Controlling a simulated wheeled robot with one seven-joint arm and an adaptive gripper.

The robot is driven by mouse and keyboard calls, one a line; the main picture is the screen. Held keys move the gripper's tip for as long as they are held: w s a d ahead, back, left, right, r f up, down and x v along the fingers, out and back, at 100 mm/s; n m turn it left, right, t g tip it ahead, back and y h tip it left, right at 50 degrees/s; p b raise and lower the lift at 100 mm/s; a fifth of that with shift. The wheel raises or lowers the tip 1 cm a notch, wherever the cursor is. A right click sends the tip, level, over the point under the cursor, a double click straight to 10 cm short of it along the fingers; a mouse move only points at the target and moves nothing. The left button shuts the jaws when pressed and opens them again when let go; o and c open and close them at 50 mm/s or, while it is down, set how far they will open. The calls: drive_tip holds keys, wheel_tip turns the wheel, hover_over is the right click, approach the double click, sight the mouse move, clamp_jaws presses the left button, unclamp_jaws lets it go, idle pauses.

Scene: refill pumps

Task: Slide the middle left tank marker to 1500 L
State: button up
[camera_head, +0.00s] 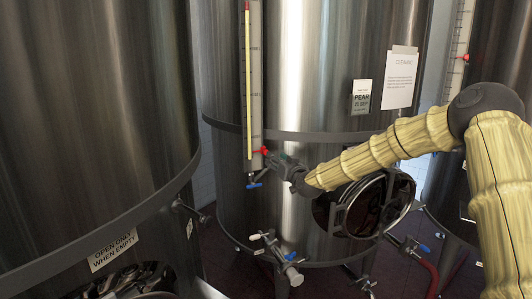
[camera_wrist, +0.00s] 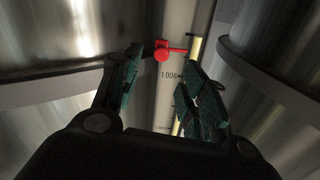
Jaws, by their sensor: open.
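The red marker (camera_head: 263,150) sits low on the level gauge (camera_head: 255,95) of the middle tank (camera_head: 310,70). The label "1 000" (camera_wrist: 168,75) shows just below the pointer. My gripper (camera_head: 281,160) is close to the marker, slightly below and right of it in the head view. In the wrist view my gripper (camera_wrist: 160,85) is open, with green-padded fingers either side of the scale strip; the marker appears beyond the gap, apparently not gripped.
A blue-handled valve (camera_head: 254,185) sits under the gauge. A round hatch (camera_head: 368,205) is right of my gripper, below my arm. Further valves (camera_head: 278,255) stick out lower down. A large tank (camera_head: 90,100) fills the left; another gauge (camera_head: 460,55) stands at right.

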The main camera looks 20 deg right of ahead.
sight(265, 152)
drive_tip(key=shift+w+a+f+p, duration=0.1)
drive_tip(key=shift+w+a+p, duration=0.15)
drive_tip(key=shift+w+p, duration=0.9)
drive_tip(key=shift+w+a+r+p, duration=0.1)
drive_tip(key=shift+w+a+p, duration=0.15)
drive_tip(key=shift+w, duration=1.8)
drive_tip(key=shift+w+a+f+p, duration=0.1)
drive_tip(key=shift+w+a+p, duration=0.35)
drive_tip(key=shift+w, duration=1.15)
drive_tip(key=shift+d, duration=0.25)
clamp_jaws()
